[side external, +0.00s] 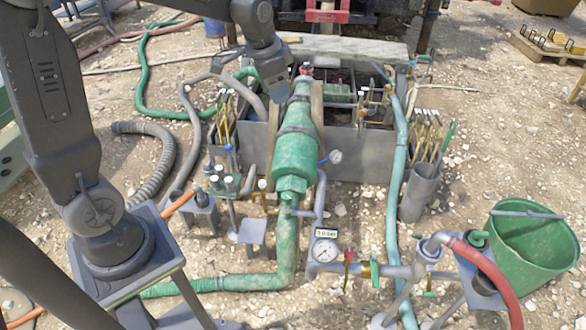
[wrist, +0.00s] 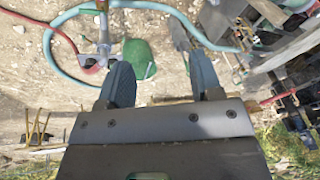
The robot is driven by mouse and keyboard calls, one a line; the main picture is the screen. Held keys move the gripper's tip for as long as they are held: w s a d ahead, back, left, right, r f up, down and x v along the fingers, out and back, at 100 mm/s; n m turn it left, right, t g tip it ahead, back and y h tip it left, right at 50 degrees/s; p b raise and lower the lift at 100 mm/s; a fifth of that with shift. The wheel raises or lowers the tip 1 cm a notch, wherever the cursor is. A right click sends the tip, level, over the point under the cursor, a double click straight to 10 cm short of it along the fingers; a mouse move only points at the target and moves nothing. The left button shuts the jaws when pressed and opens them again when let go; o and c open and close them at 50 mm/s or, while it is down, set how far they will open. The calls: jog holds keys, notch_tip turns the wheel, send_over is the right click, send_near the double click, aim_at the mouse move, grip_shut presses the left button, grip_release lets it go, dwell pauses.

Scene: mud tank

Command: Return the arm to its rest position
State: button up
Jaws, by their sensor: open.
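My gripper (wrist: 160,62) shows in the wrist view with its two blue-grey fingers spread wide apart. It is open, and nothing is between the fingers but the view of the ground beyond. In the side view my arm rises at the left and reaches over to the top centre. Its wrist end is beside the upper end of the green pump body (side external: 297,150); I cannot make out the fingers there, or whether anything touches.
A grey tank (side external: 345,150) stands behind the pump. A gauge (side external: 325,250) and pipework stand in front. A green bucket (side external: 533,255) is at the right; a green bucket also shows in the wrist view (wrist: 138,57). Hoses cross the stony ground. Tool holders (side external: 420,190) flank the tank.

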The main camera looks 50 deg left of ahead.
jog(key=s+d+r+n+t, duration=0.1)
jog(key=s+d, duration=0.4)
jog(key=s, duration=0.5)
jog(key=s+d+r+n+t, duration=0.1)
jog(key=s+d, duration=0.4)
jog(key=s, duration=0.5)
jog(key=shift+s+r+n+h, duration=0.35)
jog(key=shift+r+n, duration=0.2)
jog(key=shift+n, duration=0.35)
jog(key=shift+w, duration=0.1)
jog(key=shift+c, duration=0.4)
